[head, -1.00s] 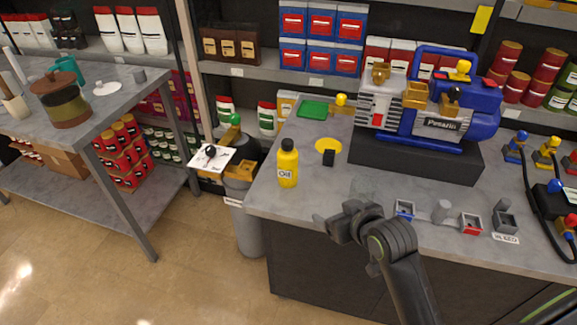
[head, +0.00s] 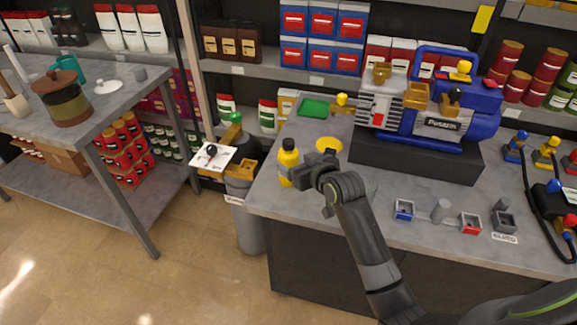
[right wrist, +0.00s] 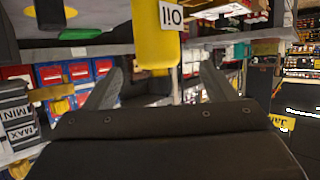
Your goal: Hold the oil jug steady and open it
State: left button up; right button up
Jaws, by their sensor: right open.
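The yellow oil jug (head: 288,160) with a black cap (head: 288,144) stands upright near the left edge of the workbench (head: 272,197). My right gripper (head: 296,174) is at the jug's right side and hides part of it in the head view. In the right wrist view the jug (right wrist: 155,40), with its "Oil" label, shows upside down between the two open fingers (right wrist: 158,85), toward and beyond their tips. I cannot tell whether the fingers touch it. My left gripper is not in view.
A blue vacuum pump (head: 440,122) stands on a dark base behind and right. A yellow disc (head: 328,143) and a green block (head: 314,108) lie behind the jug. Small red and blue trays (head: 404,210) sit at the front right. A waste bin (head: 246,225) stands left of the bench.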

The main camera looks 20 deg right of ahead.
aim_at(288, 156)
jog(key=shift+f+p+x, duration=0.25)
jog(key=shift+p+x, duration=0.05)
jog(key=shift+x, duration=1.6)
jog(key=shift+f+p+x, duration=0.25)
jog(key=shift+p+x, duration=0.05)
jog(key=shift+x, duration=1.6)
jog(key=shift+s+d, duration=0.15)
jog(key=c, duration=1.3)
jog(key=shift+r, duration=0.1)
jog(key=shift+c, duration=1.1)
jog(key=shift+r, duration=0.1)
